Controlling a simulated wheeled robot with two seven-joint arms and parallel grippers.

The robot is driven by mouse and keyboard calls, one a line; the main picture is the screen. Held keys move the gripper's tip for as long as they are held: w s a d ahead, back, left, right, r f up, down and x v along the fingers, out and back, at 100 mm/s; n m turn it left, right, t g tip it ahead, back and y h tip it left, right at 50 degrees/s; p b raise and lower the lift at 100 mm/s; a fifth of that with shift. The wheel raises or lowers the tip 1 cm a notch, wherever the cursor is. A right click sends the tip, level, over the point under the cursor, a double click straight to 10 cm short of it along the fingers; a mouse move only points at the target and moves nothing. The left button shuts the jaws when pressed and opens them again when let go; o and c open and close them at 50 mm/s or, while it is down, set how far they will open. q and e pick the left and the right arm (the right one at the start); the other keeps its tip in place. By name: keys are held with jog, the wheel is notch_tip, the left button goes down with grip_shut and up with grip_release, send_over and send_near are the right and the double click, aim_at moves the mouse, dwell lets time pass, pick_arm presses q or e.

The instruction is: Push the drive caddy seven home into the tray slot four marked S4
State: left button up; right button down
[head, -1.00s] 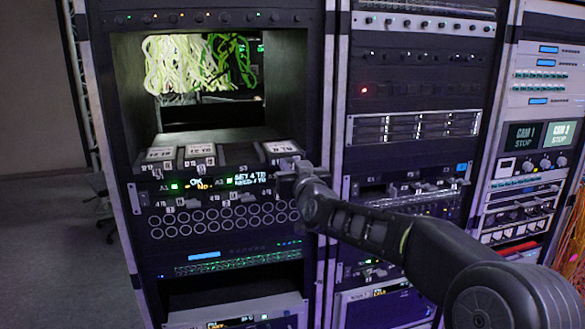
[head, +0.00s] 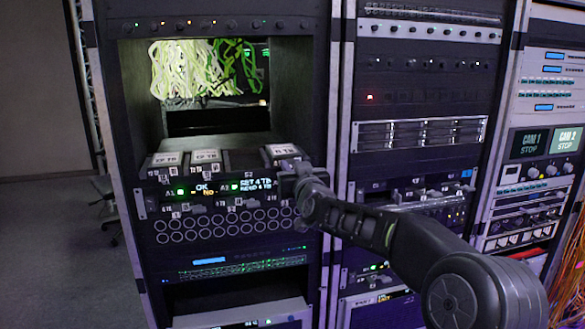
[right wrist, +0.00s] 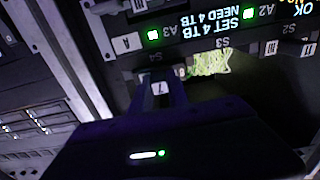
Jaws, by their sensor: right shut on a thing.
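Drive caddy seven (head: 284,151), a dark block with a pale label on top, is at the right end of the tray, in line with slot four. My right gripper (head: 300,176) is shut on its front end. In the right wrist view, the caddy's label "7" (right wrist: 158,88) shows close to the slot mark S4 (right wrist: 156,57). Most of the caddy's body is hidden there, so I cannot tell how deep it sits. My left gripper is not in view.
Two labelled caddies (head: 206,157) stand in the tray's left slots; slot three (head: 243,160) looks empty. Below is a lit display strip (head: 256,184) reading "SET 4 TB NEED 4 TB", above rows of round ports (head: 218,226). The rack post (head: 333,120) is close on the right.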

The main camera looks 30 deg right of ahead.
jog(key=shift+w+d+r, duration=0.1)
jog(key=shift+w+d, duration=0.05)
jog(key=shift+w, duration=0.2)
jog(key=shift+w+d, duration=0.1)
jog(key=shift+w, duration=0.25)
jog(key=c, duration=1.2)
grip_release()
jog(key=shift+s+f, duration=0.2)
jog(key=shift+s, duration=0.1)
jog(key=b+v, duration=0.2)
jog(key=v, duration=0.5)
jog(key=shift+s+a+r, duration=0.1)
jog(key=shift+a+r, duration=0.05)
jog(key=shift+a, duration=0.05)
